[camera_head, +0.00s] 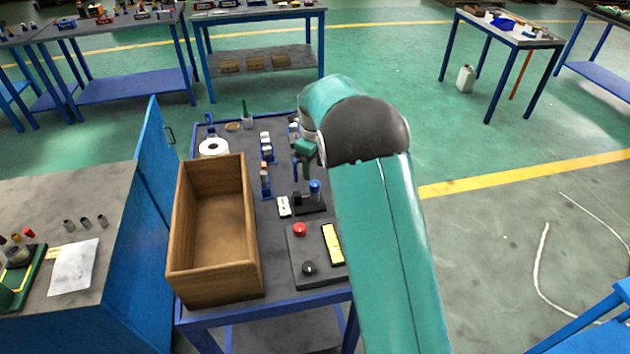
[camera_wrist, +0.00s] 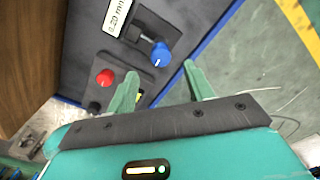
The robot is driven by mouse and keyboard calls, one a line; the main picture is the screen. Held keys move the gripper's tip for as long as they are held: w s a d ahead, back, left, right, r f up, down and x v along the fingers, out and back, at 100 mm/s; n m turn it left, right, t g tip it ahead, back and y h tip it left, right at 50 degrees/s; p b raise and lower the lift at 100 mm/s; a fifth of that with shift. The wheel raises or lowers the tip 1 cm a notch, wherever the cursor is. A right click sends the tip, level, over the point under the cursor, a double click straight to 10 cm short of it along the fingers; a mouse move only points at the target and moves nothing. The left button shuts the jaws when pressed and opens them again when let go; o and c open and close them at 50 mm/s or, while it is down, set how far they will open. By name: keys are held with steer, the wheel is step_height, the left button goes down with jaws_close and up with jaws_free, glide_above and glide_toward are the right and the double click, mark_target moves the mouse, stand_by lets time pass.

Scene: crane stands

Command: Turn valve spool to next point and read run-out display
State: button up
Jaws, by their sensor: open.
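A blue knob (camera_head: 315,187) stands on a small dark fixture (camera_head: 311,208) on the workbench; I cannot clearly make out the spool itself. In the wrist view the knob (camera_wrist: 160,53) lies beyond my open fingers, near the middle and apart from them. A white display (camera_head: 284,206) sits left of the fixture; in the wrist view the display (camera_wrist: 117,17) reads 0.20 mm, partly cut off by the top edge. My gripper (camera_wrist: 162,82) is open and empty. In the head view my arm hides part of the bench.
A wooden box (camera_head: 213,287) fills the bench's left side. A dark control box with a red button (camera_head: 299,229), black knob (camera_head: 309,268) and yellow panel (camera_head: 333,244) is in front. Small parts and a white roll (camera_head: 213,148) lie behind.

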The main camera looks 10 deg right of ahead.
mark_target(315, 183)
step_height(315, 183, down, 6)
steer(key=shift+f, duration=0.2)
steer(key=c, duration=1)
